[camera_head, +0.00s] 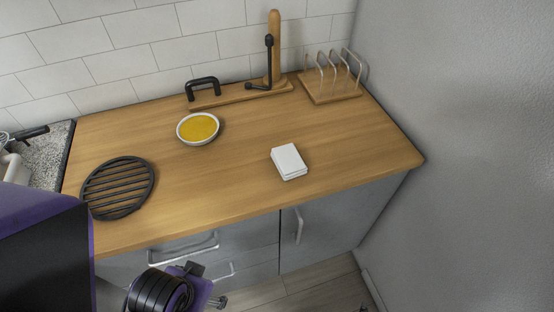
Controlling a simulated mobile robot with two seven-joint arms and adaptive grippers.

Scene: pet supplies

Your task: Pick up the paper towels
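A small white stack of folded paper towels (289,161) lies flat on the wooden counter (240,190), right of its middle and near the front edge. Nothing touches it. My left arm comes in at the lower left, in purple and black. The end of my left gripper (219,302) shows only in part at the bottom edge, low in front of the drawers and well apart from the towels. Its fingers are too small and cut off to tell open from shut. My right gripper cannot be made out.
A white bowl with yellow contents (198,128) and a black round grate (118,187) stand to the left. A wooden stand with black handles (240,95) and a wire rack (331,82) are at the back. A grey wall (470,120) bounds the right. Counter around the towels is clear.

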